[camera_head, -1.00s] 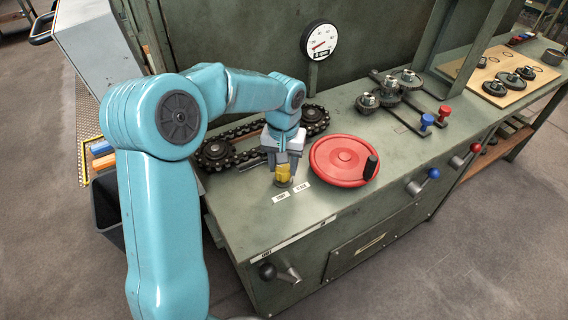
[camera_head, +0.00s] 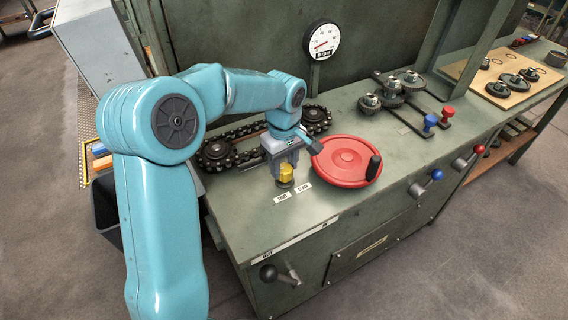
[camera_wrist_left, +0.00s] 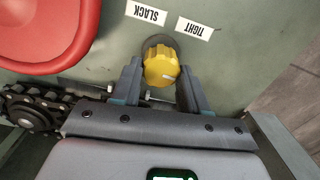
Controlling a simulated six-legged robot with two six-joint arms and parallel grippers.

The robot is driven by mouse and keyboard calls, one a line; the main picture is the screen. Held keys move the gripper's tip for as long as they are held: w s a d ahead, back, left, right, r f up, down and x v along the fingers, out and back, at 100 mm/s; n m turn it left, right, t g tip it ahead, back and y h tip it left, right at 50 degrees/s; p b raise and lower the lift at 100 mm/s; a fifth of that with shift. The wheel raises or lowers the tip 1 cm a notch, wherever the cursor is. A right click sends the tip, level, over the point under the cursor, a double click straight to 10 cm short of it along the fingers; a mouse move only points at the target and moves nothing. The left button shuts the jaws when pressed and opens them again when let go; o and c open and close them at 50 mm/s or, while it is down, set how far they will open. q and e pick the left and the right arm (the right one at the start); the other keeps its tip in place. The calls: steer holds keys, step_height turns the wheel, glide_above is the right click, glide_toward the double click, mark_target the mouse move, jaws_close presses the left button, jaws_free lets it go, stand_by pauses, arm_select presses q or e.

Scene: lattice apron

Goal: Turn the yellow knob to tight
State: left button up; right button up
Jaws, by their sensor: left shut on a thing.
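The yellow knob (camera_head: 286,172) stands on the green bench top, in front of the chain. It also shows in the left wrist view (camera_wrist_left: 161,66), with a ridged rim. My left gripper (camera_head: 284,168) is over it, with its fingers (camera_wrist_left: 161,82) shut on opposite sides of the knob. Two white labels lie in front of the knob. In the left wrist view they read SLACK (camera_wrist_left: 146,13) and TIGHT (camera_wrist_left: 194,28). No pointer mark on the knob is clear to me. My right gripper is not in view.
A red handwheel (camera_head: 345,162) with a black handle is close to the right of the gripper. A chain on sprockets (camera_head: 218,153) runs behind it. A dial gauge (camera_head: 321,41) stands at the back. Levers (camera_head: 281,274) stick out from the bench front.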

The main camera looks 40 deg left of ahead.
mark_target(283, 167)
arm_select(q)
steer(key=shift+r+n, duration=0.1)
steer(key=shift+n, duration=0.5)
steer(key=o, duration=1.1)
steer(key=shift+c, duration=0.2)
step_height(283, 167, up, 16)
steer(key=p, duration=0.2)
steer(key=shift+r+p, duration=0.15)
steer(key=shift+p, duration=0.25)
